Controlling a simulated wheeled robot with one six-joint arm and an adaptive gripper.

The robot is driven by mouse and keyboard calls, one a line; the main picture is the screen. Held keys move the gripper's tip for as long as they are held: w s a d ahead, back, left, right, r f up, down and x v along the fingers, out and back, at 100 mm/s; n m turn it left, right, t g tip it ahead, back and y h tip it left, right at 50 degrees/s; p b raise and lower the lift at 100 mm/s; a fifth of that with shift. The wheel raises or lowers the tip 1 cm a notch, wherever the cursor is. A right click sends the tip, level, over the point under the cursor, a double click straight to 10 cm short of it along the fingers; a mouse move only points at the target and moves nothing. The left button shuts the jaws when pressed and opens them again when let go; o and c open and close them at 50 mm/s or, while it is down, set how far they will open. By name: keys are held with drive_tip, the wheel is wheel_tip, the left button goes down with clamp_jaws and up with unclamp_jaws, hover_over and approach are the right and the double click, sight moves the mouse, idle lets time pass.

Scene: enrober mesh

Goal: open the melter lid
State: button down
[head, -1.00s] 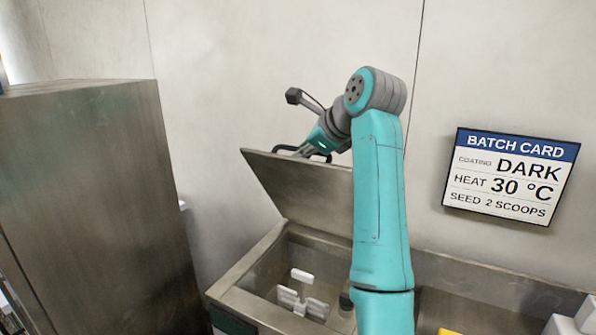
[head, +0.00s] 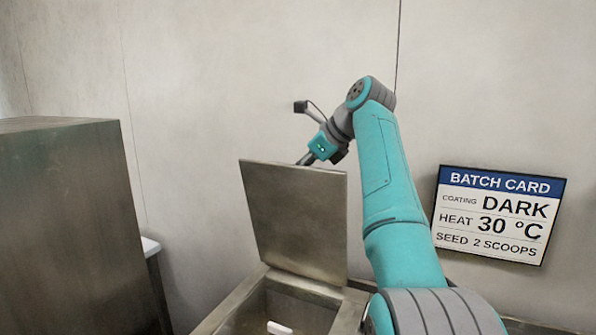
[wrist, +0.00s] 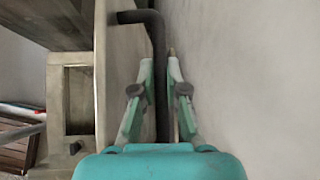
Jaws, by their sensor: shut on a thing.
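The melter lid (head: 297,222) is a square metal plate. It stands raised, close to upright, at the back of the melter (head: 236,298), whose opening shows below it. My gripper (wrist: 161,85) is behind the lid's top edge in the head view, with its fingertips mostly hidden there. In the wrist view its green fingers are shut on the lid's dark bar handle (wrist: 156,40), which runs between them and bends left at the far end. A white piece (head: 279,328) shows inside the melter, cut off by the bottom of the head view.
A tall metal cabinet (head: 65,230) stands at the left. A wall is close behind the lid and my gripper. A batch card (head: 500,214) hangs on it at the right, reading DARK, 30 °C, 2 scoops. A white-topped surface (head: 150,246) shows beside the cabinet.

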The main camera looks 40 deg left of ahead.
drive_tip(key=shift+w, duration=0.3)
drive_tip(key=shift+f, duration=0.1)
drive_tip(key=c, duration=1.2)
unclamp_jaws()
drive_tip(key=shift+a, duration=0.1)
drive_tip(key=v, duration=1.2)
drive_tip(key=shift+w, duration=0.1)
